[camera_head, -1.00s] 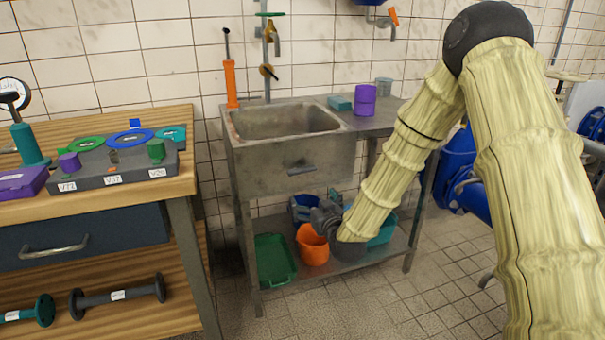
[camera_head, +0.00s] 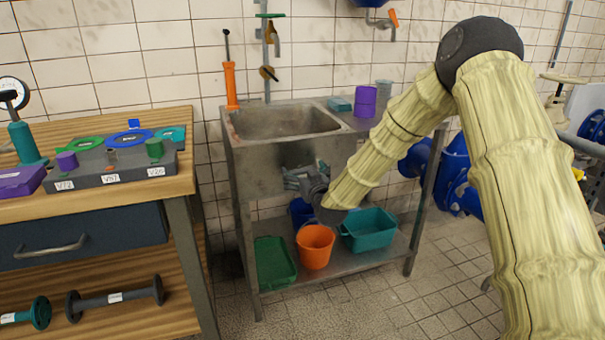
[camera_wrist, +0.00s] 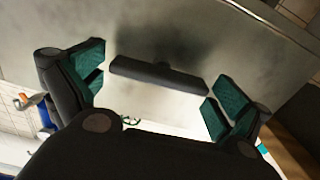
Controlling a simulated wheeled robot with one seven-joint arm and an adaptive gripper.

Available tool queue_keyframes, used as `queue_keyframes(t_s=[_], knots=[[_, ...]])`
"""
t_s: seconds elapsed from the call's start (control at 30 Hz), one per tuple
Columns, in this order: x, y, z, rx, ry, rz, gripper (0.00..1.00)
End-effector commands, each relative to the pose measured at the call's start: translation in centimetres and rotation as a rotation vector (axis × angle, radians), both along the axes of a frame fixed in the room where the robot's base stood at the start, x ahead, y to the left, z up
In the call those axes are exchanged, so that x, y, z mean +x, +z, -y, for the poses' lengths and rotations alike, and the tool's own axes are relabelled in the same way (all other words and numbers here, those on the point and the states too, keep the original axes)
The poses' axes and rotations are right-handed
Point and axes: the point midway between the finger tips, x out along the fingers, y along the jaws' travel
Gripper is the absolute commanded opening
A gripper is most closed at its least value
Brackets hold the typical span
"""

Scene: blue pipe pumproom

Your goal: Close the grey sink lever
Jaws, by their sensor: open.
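The grey sink lever (camera_wrist: 150,72) is a dark horizontal bar on the front panel of the metal sink (camera_head: 262,165). In the wrist view it lies between my open fingertips, just ahead of them. My gripper (camera_head: 298,180) is in front of the sink's front panel and hides the lever in the head view. My gripper (camera_wrist: 158,92) is open in the wrist view, with green pads on both sides of the bar. I cannot tell whether either pad touches it.
An orange bucket (camera_head: 316,247), a teal bin (camera_head: 369,231) and a green tray (camera_head: 274,262) stand on the shelf below. A wooden workbench (camera_head: 150,202) is on the left. Purple (camera_head: 365,101) and teal (camera_head: 340,105) items sit on the sink's counter.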

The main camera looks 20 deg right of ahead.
Motion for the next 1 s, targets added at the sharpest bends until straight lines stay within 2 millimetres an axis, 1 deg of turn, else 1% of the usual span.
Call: queue_keyframes(t_s=[0.13,0.4,0.6,1.0], knots=[[0.57,-0.06,-0.05,0.0,0.0,-0.001,1.0],[0.64,-0.02,-0.04,0.0,0.0,-0.001,1.0],[0.63,-0.03,-0.03,0.0,0.0,-0.001,0.65],[0.62,0.0,0.01,0.021,0.0,-0.002,0.65]])
